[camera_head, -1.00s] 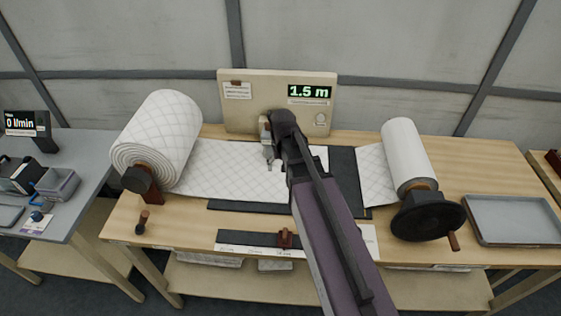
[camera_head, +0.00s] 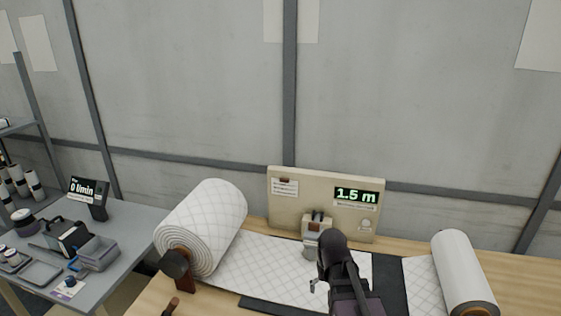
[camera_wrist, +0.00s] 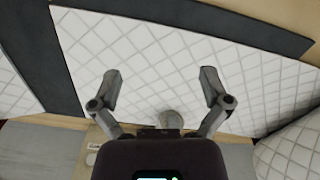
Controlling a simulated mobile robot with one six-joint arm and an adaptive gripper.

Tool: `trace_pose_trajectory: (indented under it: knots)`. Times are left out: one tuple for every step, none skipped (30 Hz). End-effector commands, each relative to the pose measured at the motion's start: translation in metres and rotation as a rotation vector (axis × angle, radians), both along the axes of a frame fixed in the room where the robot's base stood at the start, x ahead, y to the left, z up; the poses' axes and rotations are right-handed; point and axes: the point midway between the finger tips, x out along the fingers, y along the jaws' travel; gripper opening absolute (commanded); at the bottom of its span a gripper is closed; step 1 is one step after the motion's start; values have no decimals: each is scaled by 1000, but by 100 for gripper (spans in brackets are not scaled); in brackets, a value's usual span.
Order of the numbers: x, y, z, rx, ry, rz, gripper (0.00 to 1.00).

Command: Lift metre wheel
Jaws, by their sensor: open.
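The metre wheel (camera_head: 311,250) appears as a small grey round part under a beige block with two dark prongs, in front of the display panel (camera_head: 290,215). It seems to rest on the white quilted wadding (camera_head: 265,265). In the wrist view a grey round part, likely the wheel (camera_wrist: 171,118), shows low between the finger bases. My gripper (camera_wrist: 160,75) is open and empty, its two fingers spread above the wadding. In the head view my arm hides most of the gripper, just right of and in front of the wheel. The panel reads 1.5 m.
A thick wadding roll (camera_head: 205,228) stands at the left of the bench and a thinner roll (camera_head: 460,270) at the right. A dark strip (camera_head: 385,285) lies beside the wadding. A grey side table (camera_head: 125,220) with small devices is further left.

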Motion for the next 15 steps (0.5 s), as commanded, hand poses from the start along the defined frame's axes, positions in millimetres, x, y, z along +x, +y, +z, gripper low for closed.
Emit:
trace_pose_trajectory:
  knots:
    - [-18,0,0,0,0,10,97]
    - [-23,0,0,0,0,17,97]
    - [-30,0,0,0,0,26,97]
    - [-35,0,0,-1,0,31,97]
    - [-38,0,0,-1,0,35,97]
    - [-41,0,0,-1,0,40,97]
    - [-43,0,0,-1,0,42,97]
    - [-44,0,0,-1,0,44,97]
    - [-44,0,0,-1,0,46,97]
    - [-43,0,0,-1,0,47,97]
    - [-43,0,0,-1,0,47,97]
    - [-43,0,0,-1,0,47,97]
    - [-42,0,0,-1,0,46,97]
    - [-42,0,0,-1,0,46,97]
    - [-42,0,0,-1,0,46,97]
